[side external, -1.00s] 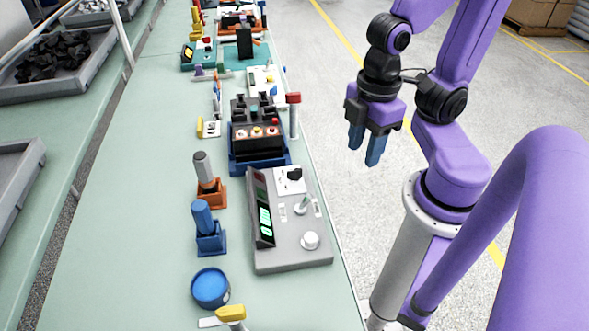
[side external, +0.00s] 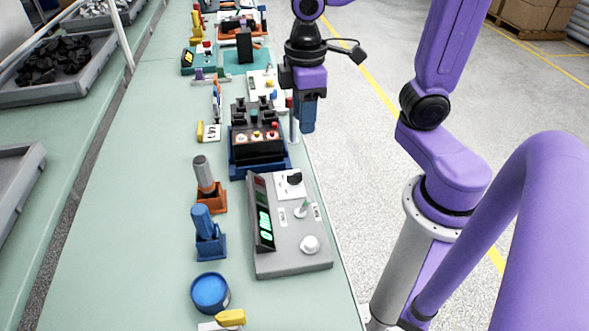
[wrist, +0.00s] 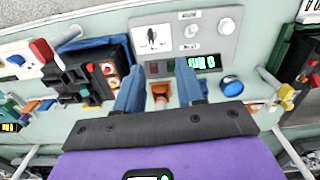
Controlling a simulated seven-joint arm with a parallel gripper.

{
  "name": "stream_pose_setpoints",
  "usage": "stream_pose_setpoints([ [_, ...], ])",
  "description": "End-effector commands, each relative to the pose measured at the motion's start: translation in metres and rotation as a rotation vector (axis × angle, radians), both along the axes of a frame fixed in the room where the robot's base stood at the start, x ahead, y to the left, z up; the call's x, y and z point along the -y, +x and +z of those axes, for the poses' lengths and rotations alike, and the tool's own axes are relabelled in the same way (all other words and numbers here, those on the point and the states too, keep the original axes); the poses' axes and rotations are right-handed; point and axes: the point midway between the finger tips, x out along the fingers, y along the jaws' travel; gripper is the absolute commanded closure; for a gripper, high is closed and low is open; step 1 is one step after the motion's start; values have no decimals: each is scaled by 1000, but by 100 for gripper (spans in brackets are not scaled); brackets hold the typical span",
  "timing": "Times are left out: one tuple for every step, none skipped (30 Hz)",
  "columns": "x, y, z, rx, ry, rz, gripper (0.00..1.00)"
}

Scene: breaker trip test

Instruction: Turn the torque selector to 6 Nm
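The grey control panel (side external: 275,262) lies on the bench and also shows in the wrist view (wrist: 211,47). A dark knob (side external: 294,178) on its white plate looks like the torque selector; the wrist view shows this dial (wrist: 152,38) with a pointer and marks too small to read. The panel also has a small lever with a pale green tip (side external: 301,209), a white round knob (side external: 310,243) and a green lit display (side external: 265,222). My gripper (side external: 307,129) is above the bench's right edge, beyond the panel, pointing down. In the wrist view my gripper (wrist: 160,66) is open and empty.
A black-and-blue box with buttons (side external: 258,150) stands just beyond the panel. A red-topped post (side external: 294,128) is close to my gripper. Orange (side external: 211,197) and blue (side external: 210,243) holders and a blue round tub (side external: 210,290) stand left of the panel.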

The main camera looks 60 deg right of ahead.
Motion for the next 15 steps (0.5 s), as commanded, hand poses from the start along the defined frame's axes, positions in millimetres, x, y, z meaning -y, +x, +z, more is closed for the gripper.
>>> stream_pose_setpoints([
  [1,8,2,-1,-1,-19,62],
  [2,12,3,-1,-1,-27,62],
  [3,16,4,-1,-1,-35,62],
  [4,19,5,-2,-2,-41,62],
  [4,21,5,-3,-3,-46,62],
  [5,23,6,-4,-3,-50,62],
  [5,24,6,-4,-3,-53,62],
  [5,25,5,-5,-4,-54,62],
  [6,26,4,-5,-4,-55,62],
  [6,26,2,-5,-4,-55,62],
  [6,26,0,-6,-4,-55,62],
  [6,25,-4,-7,-6,-55,62],
  [6,25,-8,-8,-5,-55,62],
  [6,25,-12,-9,-7,-55,62],
  [6,25,-18,-8,-6,-55,62],
])
